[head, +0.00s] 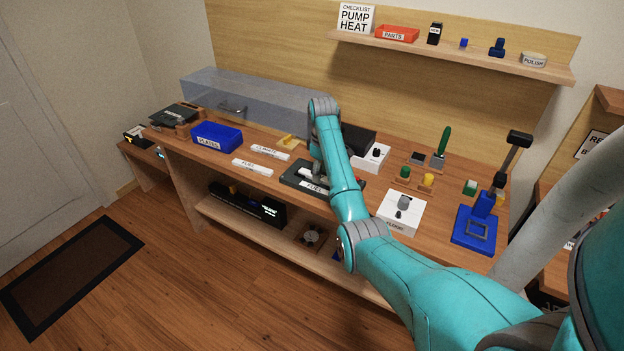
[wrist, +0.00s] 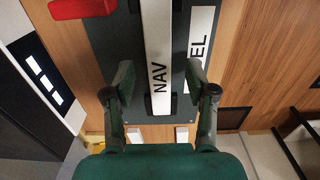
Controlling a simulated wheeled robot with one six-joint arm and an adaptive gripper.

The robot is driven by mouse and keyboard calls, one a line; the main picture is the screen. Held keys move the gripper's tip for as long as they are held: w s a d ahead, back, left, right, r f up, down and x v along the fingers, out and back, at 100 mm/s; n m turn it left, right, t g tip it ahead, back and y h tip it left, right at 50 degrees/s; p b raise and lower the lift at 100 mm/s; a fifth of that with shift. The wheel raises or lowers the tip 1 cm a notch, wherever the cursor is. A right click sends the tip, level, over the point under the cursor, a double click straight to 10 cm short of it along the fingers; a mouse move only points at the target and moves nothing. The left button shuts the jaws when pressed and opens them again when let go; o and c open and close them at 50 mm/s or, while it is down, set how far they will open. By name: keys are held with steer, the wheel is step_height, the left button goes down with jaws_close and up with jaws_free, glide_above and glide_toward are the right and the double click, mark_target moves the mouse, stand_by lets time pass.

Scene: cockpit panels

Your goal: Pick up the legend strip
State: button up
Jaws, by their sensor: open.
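A white legend strip marked NAV (wrist: 158,45) runs lengthwise between my open gripper's fingers (wrist: 159,80) in the wrist view. There is a gap on each side, and neither finger visibly touches it. A second white strip, partly covered and ending in "EL" (wrist: 198,45), lies on the dark panel (wrist: 108,45) beside it. In the head view the dark panel (head: 292,180) sits on the bench beneath my wrist, with a FUEL strip (head: 315,187) at its front. My fingers are largely hidden there by my arm.
Loose white strips marked CLIMATE (head: 270,152) and FUEL (head: 252,168) lie left of the panel. A blue PLATES bin (head: 217,137) is farther left. A white box with a knob (head: 401,211) stands to the right, and a clear cover (head: 250,100) is behind.

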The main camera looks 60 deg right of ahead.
steer(key=shift+f, duration=0.65)
jaws_close()
steer(key=shift+r, duration=0.1)
